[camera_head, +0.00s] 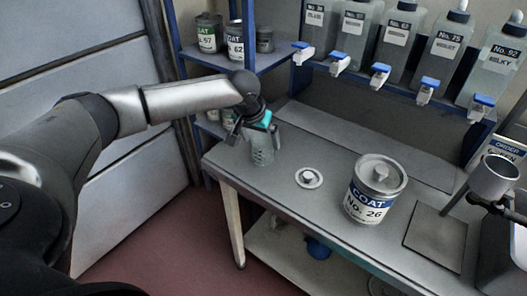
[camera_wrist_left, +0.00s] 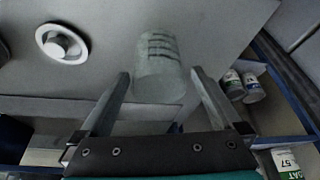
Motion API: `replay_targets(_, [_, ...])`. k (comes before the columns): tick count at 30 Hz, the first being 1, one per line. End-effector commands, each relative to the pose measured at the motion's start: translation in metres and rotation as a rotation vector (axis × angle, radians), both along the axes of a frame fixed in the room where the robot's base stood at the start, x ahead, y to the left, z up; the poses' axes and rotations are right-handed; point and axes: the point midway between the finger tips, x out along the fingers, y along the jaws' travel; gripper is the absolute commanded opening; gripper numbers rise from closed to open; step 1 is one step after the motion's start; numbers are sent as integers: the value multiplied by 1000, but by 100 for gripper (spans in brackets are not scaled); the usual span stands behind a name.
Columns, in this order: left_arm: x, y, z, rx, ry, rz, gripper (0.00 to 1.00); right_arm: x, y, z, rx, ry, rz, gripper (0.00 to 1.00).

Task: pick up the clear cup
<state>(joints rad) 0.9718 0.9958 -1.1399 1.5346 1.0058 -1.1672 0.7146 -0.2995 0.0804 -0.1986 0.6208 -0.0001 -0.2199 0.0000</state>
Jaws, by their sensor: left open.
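The clear cup (camera_head: 262,153) is a see-through beaker with dark marks on its side. It stands upright near the left end of the grey bench. My left gripper (camera_head: 257,131) is at the cup's upper part and hides some of it. In the left wrist view the cup (camera_wrist_left: 158,55) shows between and just beyond the two fingertips of my left gripper (camera_wrist_left: 160,74). The fingers are spread apart, one on each side of the cup; I cannot tell whether either touches it. My right gripper is not in view.
A white lid-like disc with a knob (camera_head: 309,177) and a COAT No. 26 can (camera_head: 375,190) stand right of the cup. A metal cup (camera_head: 494,179) is on a stand at the right. Bottles with blue taps (camera_head: 398,40) line the back. Shelved cans (camera_head: 208,35) are behind left.

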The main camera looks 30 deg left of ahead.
Motion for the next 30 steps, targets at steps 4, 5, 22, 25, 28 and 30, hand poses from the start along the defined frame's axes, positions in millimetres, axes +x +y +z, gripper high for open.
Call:
replay_targets(4, [4,-3,-27,1,1,0,100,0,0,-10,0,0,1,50])
replay_targets(5, [6,-2,-30,-1,1,1,100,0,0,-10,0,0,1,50])
replay_targets(22, [11,-1,-42,0,1,0,83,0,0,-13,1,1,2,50])
replay_targets(25, [11,-1,-42,0,1,0,72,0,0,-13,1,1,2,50])
replay_targets(28, [11,-1,-42,0,1,0,61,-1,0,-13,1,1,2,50])
replay_targets(30, [11,-1,-42,0,1,0,53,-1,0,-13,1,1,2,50])
